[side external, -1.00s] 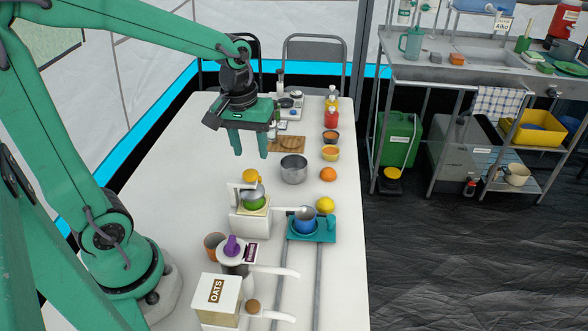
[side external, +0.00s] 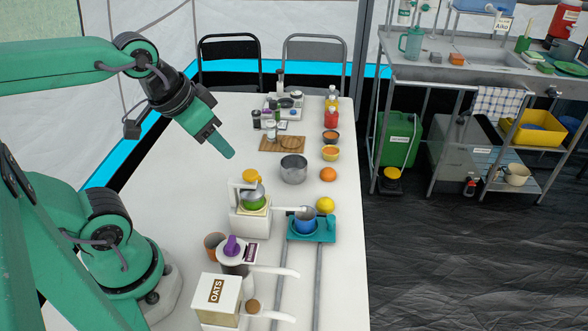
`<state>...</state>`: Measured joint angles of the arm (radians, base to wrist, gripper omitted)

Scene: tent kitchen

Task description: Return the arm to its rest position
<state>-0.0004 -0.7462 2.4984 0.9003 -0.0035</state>
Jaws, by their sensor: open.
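My gripper (side external: 222,148) hangs at the end of my green arm, above the left part of the white table (side external: 180,230). It points down and to the right in the picture. It is seen edge-on, so one finger hides the other and the gap between them does not show. Nothing is seen held in it. The fingertips appear above the table, to the left of the steel pot (side external: 293,170) and clear of it.
Below the gripper stand a white machine with a green item (side external: 252,212), a blue pot on a teal stand (side external: 305,222) and an oats box (side external: 217,297). A wooden board (side external: 283,144), bowls and bottles sit farther back. The table's left side is mostly clear.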

